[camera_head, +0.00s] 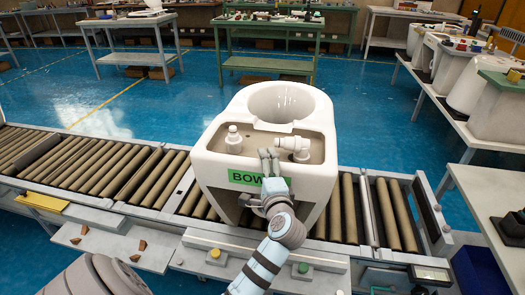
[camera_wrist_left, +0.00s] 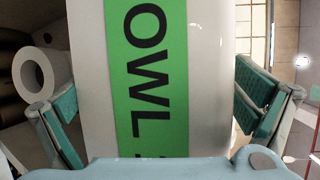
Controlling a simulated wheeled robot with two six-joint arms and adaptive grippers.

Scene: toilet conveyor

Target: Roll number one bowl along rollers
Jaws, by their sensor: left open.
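The bowl (camera_head: 318,115), a white ceramic toilet with a green label (camera_head: 245,178) on its near face, stands upright on the rollers (camera_head: 105,170). In the left wrist view the label (camera_wrist_left: 147,75) reads "OWL" sideways, and its end is hidden behind the gripper body. My left gripper (camera_head: 269,160) is at the bowl's near side, in front of the right part of the label. In the left wrist view its two teal-padded fingers are spread wide, with the label between them. I cannot tell whether they touch the bowl. My right gripper is not visible.
The roller line runs left and right of the bowl, with free rollers on both sides. A green table (camera_head: 268,66) stands behind. More white ceramics (camera_head: 470,80) stand at the right.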

